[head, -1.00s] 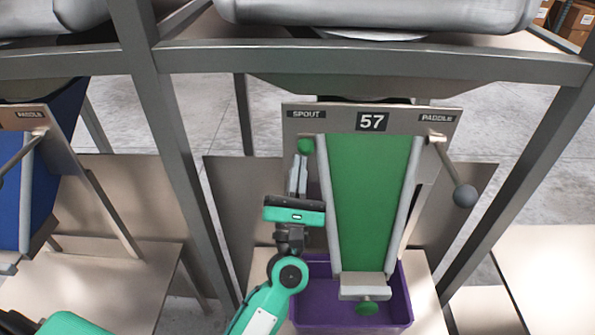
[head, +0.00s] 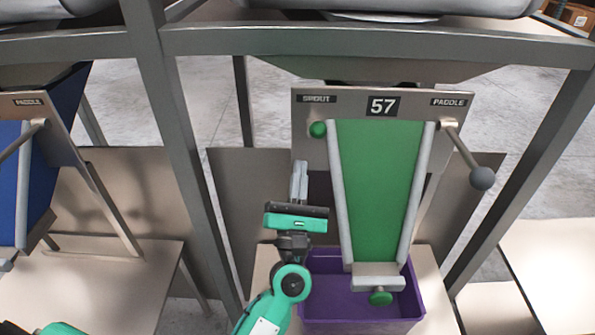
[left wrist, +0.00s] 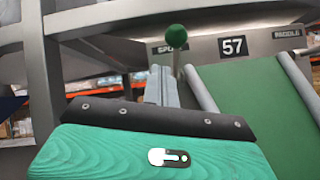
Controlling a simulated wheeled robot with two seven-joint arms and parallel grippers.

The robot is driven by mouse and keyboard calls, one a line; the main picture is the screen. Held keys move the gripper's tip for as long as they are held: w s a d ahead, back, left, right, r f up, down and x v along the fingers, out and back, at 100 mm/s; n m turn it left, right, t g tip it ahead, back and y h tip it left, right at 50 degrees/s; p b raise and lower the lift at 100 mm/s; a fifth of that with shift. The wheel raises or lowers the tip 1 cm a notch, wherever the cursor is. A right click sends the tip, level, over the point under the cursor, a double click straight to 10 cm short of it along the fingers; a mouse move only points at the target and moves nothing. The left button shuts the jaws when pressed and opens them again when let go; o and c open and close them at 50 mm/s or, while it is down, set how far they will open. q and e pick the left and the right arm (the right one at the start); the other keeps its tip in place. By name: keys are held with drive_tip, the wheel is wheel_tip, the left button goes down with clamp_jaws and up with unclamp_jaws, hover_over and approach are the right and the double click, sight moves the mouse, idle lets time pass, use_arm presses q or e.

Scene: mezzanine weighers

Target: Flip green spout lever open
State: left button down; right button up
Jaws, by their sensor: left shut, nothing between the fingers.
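The green ball knob of the spout lever (head: 318,129) sits under the SPOUT label on the grey panel (head: 415,103) of station 57. In the left wrist view the green knob (left wrist: 176,36) stands on a thin stem, just beyond my fingertips. My left gripper (head: 300,168) is shut and empty, pointing up, below and slightly left of the knob in the head view. It also shows in the left wrist view (left wrist: 161,80). I cannot tell from these views whether the fingers touch the stem. My right gripper is not in view.
A green chute (head: 378,190) between grey rails runs down from the panel to a lower green knob (head: 380,298). A purple bin (head: 415,312) stands below. The paddle lever (head: 482,178) sticks out at right. Grey frame posts (head: 178,130) stand left and right.

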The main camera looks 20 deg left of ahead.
use_arm(q)
drive_tip(key=s+d+b, duration=0.2)
drive_tip(key=s, duration=0.6)
drive_tip(key=shift+d+f+b, duration=0.25)
drive_tip(key=shift+f+b, duration=0.05)
drive_tip(key=shift+s, duration=0.1)
